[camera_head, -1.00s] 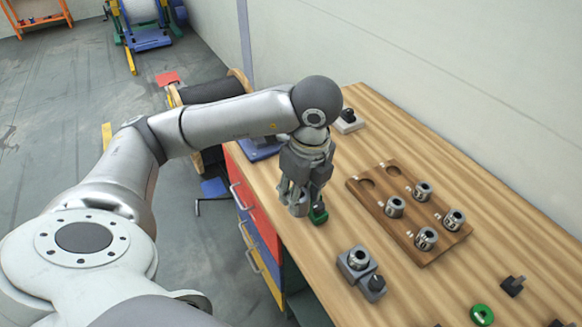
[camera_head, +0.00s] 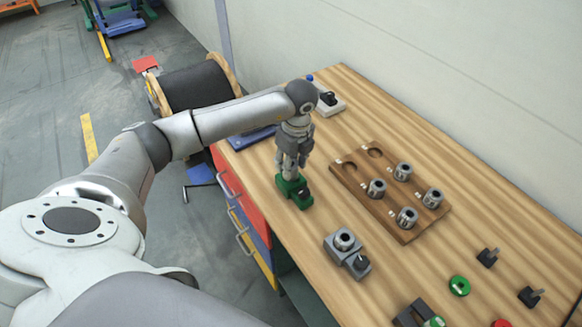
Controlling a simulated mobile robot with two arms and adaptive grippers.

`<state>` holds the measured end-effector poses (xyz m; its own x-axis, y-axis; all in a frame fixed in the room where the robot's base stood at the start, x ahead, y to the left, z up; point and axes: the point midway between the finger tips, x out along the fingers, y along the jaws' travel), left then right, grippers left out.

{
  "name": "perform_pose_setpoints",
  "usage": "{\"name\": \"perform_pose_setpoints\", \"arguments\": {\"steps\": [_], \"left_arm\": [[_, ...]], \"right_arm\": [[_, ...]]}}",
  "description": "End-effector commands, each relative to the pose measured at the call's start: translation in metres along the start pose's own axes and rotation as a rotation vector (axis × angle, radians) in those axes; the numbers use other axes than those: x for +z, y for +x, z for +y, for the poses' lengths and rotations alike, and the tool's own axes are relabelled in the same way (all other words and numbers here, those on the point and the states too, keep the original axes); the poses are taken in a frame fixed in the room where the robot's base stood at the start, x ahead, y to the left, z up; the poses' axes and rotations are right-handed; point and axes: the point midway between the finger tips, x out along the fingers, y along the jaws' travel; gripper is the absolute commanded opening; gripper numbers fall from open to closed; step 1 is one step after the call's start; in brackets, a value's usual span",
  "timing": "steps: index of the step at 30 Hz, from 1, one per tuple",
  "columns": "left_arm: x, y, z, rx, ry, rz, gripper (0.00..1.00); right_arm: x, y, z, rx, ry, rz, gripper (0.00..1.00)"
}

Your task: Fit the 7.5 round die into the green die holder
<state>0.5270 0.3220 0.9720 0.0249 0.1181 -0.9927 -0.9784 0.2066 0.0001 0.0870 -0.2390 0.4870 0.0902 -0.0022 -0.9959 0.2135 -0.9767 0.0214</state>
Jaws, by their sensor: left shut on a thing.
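The green die holder (camera_head: 302,199) stands on the wooden bench near its left edge. My left gripper (camera_head: 289,176) points down right over the holder's far part, its fingers shut on a small metal piece, likely the round die. The fingers hide most of it, so I cannot tell whether it sits inside the holder's seat or just above it. A dark knob shows on the holder's near part. My right gripper is not in view.
A grey die holder (camera_head: 357,264) stands in front. Loose green (camera_head: 459,286) and red (camera_head: 502,323) round parts and black-handled pieces (camera_head: 489,257) lie at the near right.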

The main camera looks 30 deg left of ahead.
Motion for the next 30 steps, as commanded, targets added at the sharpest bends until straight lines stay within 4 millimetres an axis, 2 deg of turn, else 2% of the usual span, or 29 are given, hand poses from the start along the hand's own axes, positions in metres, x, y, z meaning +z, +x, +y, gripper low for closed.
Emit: {"name": "perform_pose_setpoints", "arguments": {"steps": [3, 7, 20, 21, 26, 30], "left_arm": [[0.0, 0.01, -0.002, 0.004, 0.001, 0.001, 0.0], [-0.001, 0.026, -0.002, 0.002, -0.001, 0.0, 0.0], [-0.003, 0.036, -0.002, -0.001, 0.0, 0.0, 0.0], [-0.003, 0.037, -0.002, 0.001, 0.0, 0.0, 0.41], [-0.003, 0.036, -0.002, 0.001, 0.0, 0.0, 0.6], [-0.003, 0.036, -0.002, 0.001, 0.0, 0.0, 0.6]], "right_arm": [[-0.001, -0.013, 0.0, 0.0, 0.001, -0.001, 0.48], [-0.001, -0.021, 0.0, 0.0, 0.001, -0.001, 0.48], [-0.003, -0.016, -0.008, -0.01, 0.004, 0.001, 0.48], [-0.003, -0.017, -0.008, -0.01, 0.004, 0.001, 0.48], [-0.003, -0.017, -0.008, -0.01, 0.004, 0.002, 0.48], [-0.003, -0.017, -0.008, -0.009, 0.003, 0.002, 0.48]]}}
